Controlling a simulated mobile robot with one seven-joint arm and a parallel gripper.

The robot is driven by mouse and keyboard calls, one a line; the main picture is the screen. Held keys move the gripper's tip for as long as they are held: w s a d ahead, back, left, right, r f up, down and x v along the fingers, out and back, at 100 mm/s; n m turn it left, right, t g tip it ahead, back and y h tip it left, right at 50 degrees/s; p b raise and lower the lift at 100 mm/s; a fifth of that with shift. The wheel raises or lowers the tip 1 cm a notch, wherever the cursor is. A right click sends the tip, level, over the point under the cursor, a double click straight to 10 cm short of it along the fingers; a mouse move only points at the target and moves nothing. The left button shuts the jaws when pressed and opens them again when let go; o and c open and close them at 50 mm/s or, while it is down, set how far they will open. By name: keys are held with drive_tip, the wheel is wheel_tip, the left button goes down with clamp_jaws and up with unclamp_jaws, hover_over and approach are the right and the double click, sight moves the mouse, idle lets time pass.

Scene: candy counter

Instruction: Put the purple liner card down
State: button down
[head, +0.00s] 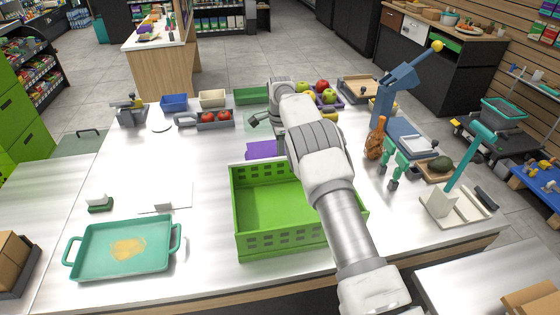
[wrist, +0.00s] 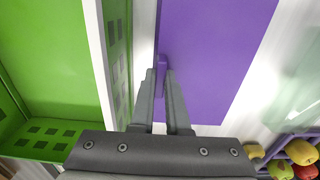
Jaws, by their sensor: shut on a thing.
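The purple liner card (head: 262,150) shows behind the far wall of the green crate in the head view, partly hidden by my arm. In the wrist view the purple card (wrist: 212,50) fills the upper middle, and my gripper (wrist: 162,72) is shut on a small purple part at its edge. The card looks flat and lies beside the green crate (wrist: 108,60). I cannot tell whether it touches the counter. My gripper's fingertips are hidden behind the arm in the head view.
The open green crate (head: 283,240) stands empty in front. A teal tray (head: 95,262) is at the front left. A tray of tomatoes (head: 214,125) and a purple fruit tray (wrist: 268,160) are close by. The counter left of the crate (head: 205,225) is mostly clear.

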drive_tip(key=shift+f, duration=1.65)
drive_tip(key=shift+f, duration=0.1)
drive_tip(key=shift+f, duration=0.15)
drive_tip(key=c, duration=0.9)
unclamp_jaws()
drive_tip(key=shift+r, duration=0.2)
